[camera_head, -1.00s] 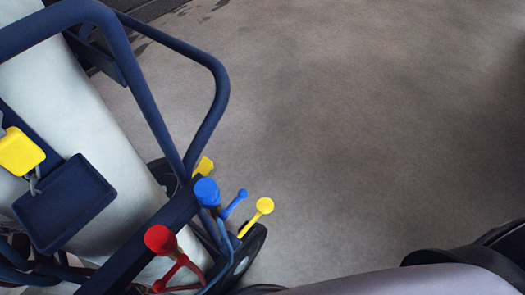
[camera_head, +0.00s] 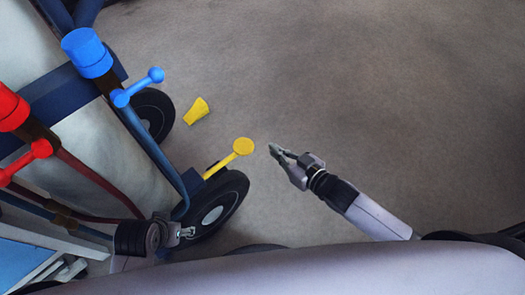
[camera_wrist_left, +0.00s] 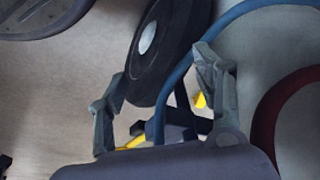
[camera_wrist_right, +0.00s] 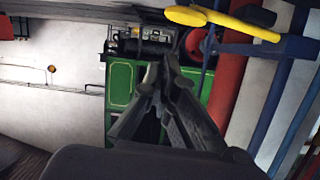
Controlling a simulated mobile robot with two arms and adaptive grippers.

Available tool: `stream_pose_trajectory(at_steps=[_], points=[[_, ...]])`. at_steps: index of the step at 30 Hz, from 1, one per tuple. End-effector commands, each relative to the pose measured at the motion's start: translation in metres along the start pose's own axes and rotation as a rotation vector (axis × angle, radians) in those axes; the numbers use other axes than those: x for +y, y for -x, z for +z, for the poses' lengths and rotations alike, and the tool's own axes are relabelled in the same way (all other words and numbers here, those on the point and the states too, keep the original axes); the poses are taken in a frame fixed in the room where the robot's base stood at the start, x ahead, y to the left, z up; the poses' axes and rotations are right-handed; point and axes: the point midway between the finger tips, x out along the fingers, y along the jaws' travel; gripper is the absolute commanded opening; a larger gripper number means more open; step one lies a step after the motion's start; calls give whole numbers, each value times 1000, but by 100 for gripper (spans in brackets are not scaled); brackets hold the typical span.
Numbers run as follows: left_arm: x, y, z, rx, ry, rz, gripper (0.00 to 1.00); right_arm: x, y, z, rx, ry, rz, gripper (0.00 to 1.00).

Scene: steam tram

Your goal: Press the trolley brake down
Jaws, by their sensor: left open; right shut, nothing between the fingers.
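The trolley brake (camera_head: 243,146) is a yellow lever with a round flat pad, sticking up and outward beside the trolley's near wheel (camera_head: 212,213). It also shows at the top of the right wrist view (camera_wrist_right: 240,26). My right gripper (camera_head: 272,149) is shut and empty, a little right of the pad in the head view and apart from it. My left gripper (camera_head: 187,233) is low, by the near wheel. In the left wrist view its fingers (camera_wrist_left: 160,70) are open, with the wheel and bits of yellow seen beyond them.
The trolley carries a pale cylinder (camera_head: 95,150), with blue (camera_head: 87,52) and red (camera_head: 10,108) capped valves and hoses. A yellow wedge (camera_head: 197,111) lies by the far wheel (camera_head: 153,114). The floor to the right is clear.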

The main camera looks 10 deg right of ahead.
Motion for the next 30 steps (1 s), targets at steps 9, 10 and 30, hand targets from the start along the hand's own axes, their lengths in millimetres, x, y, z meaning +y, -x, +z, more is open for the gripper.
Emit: stream_pose_trajectory(at_steps=[9, 10, 30], points=[[-2, 28, -1, 20, 2, -4, 61, -21, -10, -21, 62, -5, -59, 0], [-2, 32, -1, 21, 2, -4, 61, -21, -14, -22, 63, -5, -59, 0], [4, 29, -44, 248, -5, 5, 61, -26, -108, 4, 57, -5, -56, 0]])
